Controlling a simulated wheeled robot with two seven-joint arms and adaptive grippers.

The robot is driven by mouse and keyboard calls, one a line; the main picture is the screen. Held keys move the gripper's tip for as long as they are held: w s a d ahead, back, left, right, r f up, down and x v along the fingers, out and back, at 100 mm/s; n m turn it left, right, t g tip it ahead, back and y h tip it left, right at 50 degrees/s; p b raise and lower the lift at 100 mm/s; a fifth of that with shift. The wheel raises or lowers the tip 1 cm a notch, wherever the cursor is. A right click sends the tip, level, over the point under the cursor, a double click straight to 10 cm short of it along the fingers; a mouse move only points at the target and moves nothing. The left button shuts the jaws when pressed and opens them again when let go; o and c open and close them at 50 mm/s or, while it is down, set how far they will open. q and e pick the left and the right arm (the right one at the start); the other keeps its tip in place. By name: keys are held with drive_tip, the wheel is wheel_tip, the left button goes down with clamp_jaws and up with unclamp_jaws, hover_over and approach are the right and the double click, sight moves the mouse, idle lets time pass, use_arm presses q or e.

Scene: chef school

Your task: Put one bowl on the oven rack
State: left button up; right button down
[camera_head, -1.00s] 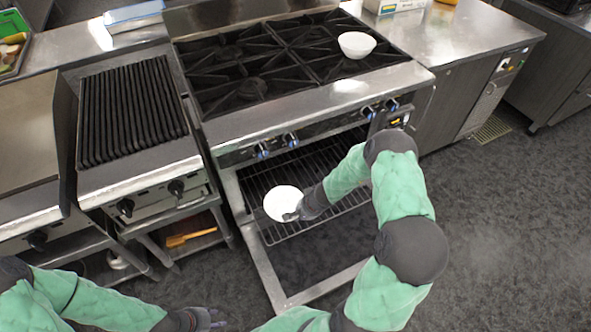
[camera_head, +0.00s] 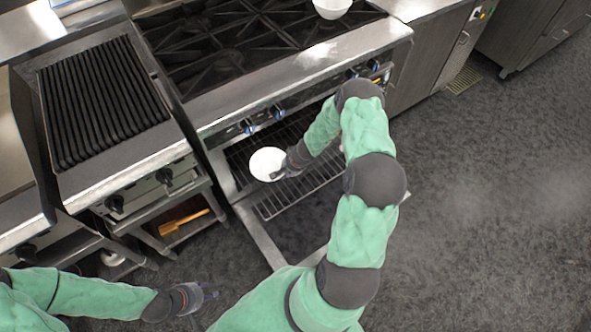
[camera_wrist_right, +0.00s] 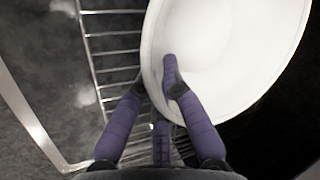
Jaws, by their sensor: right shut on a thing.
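A white bowl (camera_head: 267,164) is held at its rim by my right gripper (camera_head: 279,173), over the wire oven rack (camera_head: 311,184) at the open oven front. In the right wrist view the bowl (camera_wrist_right: 225,50) fills the upper right, and the fingers of my right gripper (camera_wrist_right: 163,90) are shut on its rim. The rack (camera_wrist_right: 110,45) shows beside and below the bowl; I cannot tell whether the bowl touches it. A second white bowl (camera_head: 332,8) sits on the stove top. My left gripper (camera_head: 203,294) is empty, low at the left; its finger gap is too small to judge.
The oven door (camera_head: 262,236) is folded down in front of the oven. The stove (camera_head: 215,60) with black grates is above, and a ridged grill (camera_head: 100,105) stands to the left. Open floor (camera_head: 480,220) lies to the right.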

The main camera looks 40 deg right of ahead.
drive_tip(key=d+f, duration=0.2)
drive_tip(key=w+d+f, duration=0.1)
drive_tip(key=d+f, duration=0.1)
drive_tip(key=w+d+f, duration=0.1)
drive_tip(key=d+f, duration=0.1)
drive_tip(key=d, duration=0.1)
drive_tip(key=shift+d+f+b, duration=0.1)
drive_tip(key=shift+f+b, duration=0.05)
drive_tip(key=shift+b, duration=0.2)
drive_tip(key=shift+w+d+f, duration=0.15)
drive_tip(key=shift+d+f, duration=0.5)
drive_tip(key=shift+f, duration=0.1)
drive_tip(key=shift+f+b, duration=0.95)
drive_tip(key=shift+f, duration=0.45)
drive_tip(key=shift+f, duration=0.15)
drive_tip(key=c, duration=1.4)
unclamp_jaws()
drive_tip(key=shift+a, duration=0.1)
